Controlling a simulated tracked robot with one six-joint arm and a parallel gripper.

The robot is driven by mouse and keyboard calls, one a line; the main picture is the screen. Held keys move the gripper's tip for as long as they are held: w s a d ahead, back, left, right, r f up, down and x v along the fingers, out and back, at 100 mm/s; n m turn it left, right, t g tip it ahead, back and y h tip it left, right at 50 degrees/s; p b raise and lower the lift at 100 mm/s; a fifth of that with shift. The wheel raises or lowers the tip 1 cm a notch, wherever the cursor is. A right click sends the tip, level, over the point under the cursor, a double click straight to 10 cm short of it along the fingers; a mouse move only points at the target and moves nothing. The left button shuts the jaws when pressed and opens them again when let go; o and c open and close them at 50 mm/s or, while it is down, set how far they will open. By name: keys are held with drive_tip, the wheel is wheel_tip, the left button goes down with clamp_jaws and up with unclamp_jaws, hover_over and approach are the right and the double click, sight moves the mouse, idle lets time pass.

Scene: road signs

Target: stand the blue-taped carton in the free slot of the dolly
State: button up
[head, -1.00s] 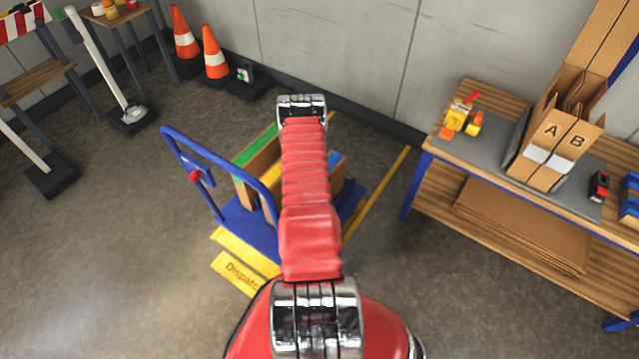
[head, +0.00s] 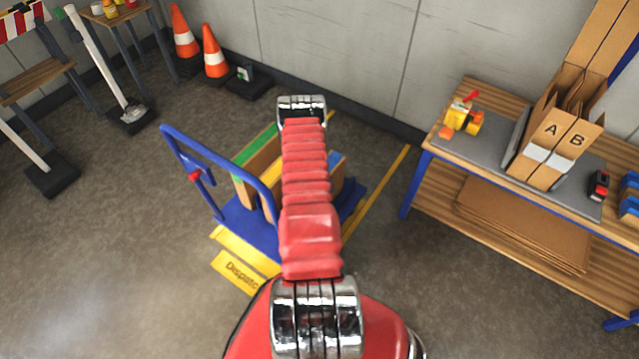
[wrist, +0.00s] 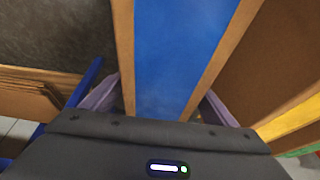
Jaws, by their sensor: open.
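The blue-taped carton (wrist: 182,50) fills the middle of the wrist view, its broad blue tape strip facing the camera. My gripper (wrist: 158,105) is open, with one finger on each side of this carton; I cannot tell whether they touch it. In the head view a little of the carton (head: 335,160) shows right of my arm, on the blue dolly (head: 240,222). The green-taped carton (head: 255,146) and the yellow-taped carton (head: 273,172) stand on the dolly to the left. My arm hides the dolly's middle and my gripper in the head view.
The dolly's blue handle (head: 222,159) rises at its left. Yellow floor lines and a dispatch label (head: 237,273) mark its place. A workbench (head: 425,148) with a tape dispenser (head: 463,118) and an A/B cardboard holder (head: 555,147) stands right. Open floor lies left.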

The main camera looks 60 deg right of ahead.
drive_tip(key=shift+a, duration=0.1)
drive_tip(key=shift+v, duration=6.85)
